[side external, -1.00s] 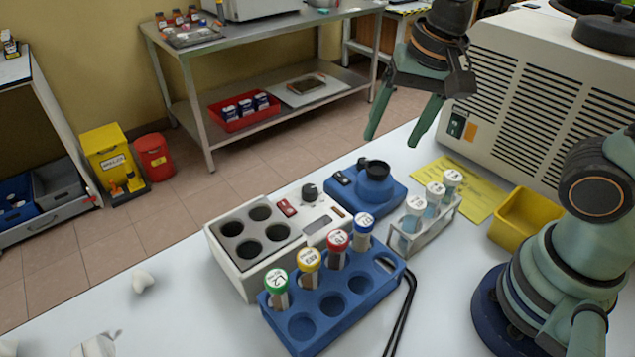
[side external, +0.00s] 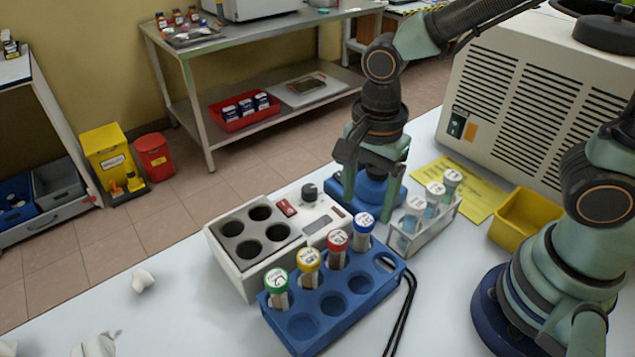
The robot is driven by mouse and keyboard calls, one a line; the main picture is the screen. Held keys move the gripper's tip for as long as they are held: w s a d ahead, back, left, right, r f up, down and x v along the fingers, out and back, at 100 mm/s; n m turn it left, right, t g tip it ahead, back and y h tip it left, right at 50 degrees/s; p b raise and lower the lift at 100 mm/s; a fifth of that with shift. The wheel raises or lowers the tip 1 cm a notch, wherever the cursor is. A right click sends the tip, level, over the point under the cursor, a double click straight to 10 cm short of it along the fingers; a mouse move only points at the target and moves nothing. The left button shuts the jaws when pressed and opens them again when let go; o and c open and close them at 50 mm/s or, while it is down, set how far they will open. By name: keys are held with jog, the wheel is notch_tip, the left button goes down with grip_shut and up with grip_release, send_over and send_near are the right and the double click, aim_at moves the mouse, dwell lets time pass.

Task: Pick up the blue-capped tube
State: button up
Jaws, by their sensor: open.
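The blue-capped tube (side external: 363,225) stands upright in the back right hole of a blue rack (side external: 335,312). Tubes with red (side external: 337,243), yellow (side external: 308,262) and green (side external: 276,284) caps stand in the same row to its left. My gripper (side external: 368,200) points down, open and empty, just behind and above the blue-capped tube in the picture. It partly hides the blue mixer (side external: 393,200) behind it. The exact gap between the fingers and the cap cannot be told.
A white block with several wells (side external: 232,276) stands behind the rack. A small rack (side external: 425,238) of white-capped tubes is to the right, by a yellow bin (side external: 525,217). A black cable (side external: 405,310) lies right of the rack. The front left table is mostly clear.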

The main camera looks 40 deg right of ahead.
aim_at(364, 220)
jog(key=shift+s+a+f, duration=0.1)
jog(key=shift+f, duration=1.4)
jog(key=shift+a+f, duration=0.1)
jog(key=shift+f, duration=1.4)
grip_shut()
